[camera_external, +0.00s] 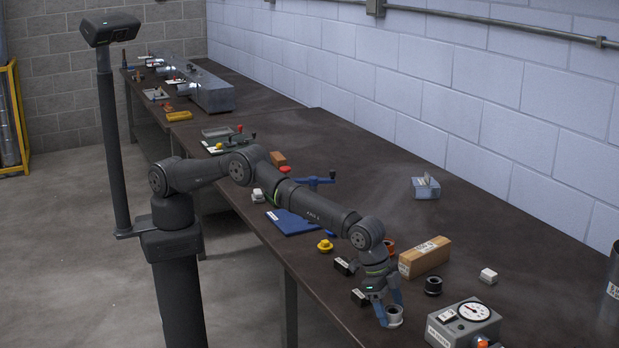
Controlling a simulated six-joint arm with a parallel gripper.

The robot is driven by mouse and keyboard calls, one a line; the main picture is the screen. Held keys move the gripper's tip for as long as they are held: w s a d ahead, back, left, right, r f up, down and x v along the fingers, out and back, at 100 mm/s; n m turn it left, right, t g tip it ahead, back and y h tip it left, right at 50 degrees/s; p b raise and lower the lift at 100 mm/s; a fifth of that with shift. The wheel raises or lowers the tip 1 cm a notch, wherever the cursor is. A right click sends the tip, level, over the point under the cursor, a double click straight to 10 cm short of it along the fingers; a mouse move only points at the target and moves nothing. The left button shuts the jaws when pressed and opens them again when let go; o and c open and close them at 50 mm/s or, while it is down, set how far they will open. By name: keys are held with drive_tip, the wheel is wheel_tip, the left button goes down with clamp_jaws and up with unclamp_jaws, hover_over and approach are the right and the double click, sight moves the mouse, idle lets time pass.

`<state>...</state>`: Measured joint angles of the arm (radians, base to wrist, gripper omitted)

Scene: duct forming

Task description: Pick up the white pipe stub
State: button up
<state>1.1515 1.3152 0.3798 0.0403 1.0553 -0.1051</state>
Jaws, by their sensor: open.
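The fingers are open and lie at the stub's left and back side. Whether both fingers straddle the stub or touch it cannot be told from this view. Part of the stub is hidden behind the fingers.
A gauge box (465,325) stands close to the right of the stub. A black ring (433,286), a cardboard box (425,258) and a small white block (488,275) lie behind it. Small black blocks (360,298) sit to the left. The bench's back right is mostly clear.

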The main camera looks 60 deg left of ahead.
drive_tip(key=c, duration=1.1)
